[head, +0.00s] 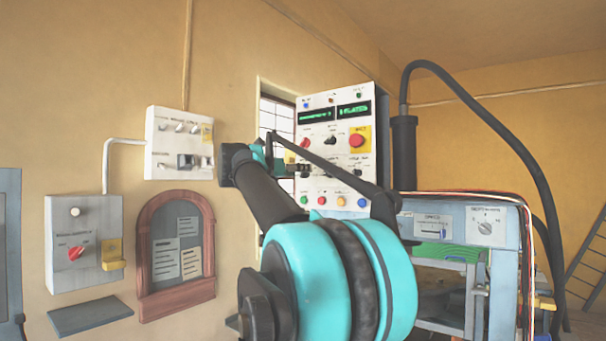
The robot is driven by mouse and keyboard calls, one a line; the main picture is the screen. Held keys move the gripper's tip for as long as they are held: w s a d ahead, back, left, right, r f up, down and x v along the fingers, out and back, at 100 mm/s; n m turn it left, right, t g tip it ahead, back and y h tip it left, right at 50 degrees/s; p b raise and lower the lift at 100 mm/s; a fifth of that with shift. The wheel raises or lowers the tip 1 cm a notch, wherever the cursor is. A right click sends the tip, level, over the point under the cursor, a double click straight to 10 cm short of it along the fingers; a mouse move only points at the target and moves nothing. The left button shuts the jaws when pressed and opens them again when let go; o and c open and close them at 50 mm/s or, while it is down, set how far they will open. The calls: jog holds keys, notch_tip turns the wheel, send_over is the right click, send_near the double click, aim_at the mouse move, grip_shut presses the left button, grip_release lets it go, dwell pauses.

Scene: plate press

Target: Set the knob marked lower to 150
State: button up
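The white control panel (343,190) stands right of the window. It carries two green-lit displays (353,109), small dark knobs (330,140), a red button on a yellow plate (356,140) and a row of coloured buttons along the bottom. The labels are too small to read, so I cannot tell which knob is marked lower or its setting. My gripper (299,171) is at the panel's left side, at the height of the lower knobs. My own arm partly hides it and part of the panel. I cannot tell whether its fingers touch or hold a knob.
A white switch box (180,143), a grey box with a red knob (72,243) and a framed notice board (176,254) hang on the left wall. The press frame (470,215) with a dial stands at right. A thick black hose (490,115) arches above it.

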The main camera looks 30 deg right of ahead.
aim_at(329, 173)
jog(key=x, duration=1.7)
jog(key=shift+w, duration=0.25)
jog(key=shift+c, duration=0.5)
grip_shut()
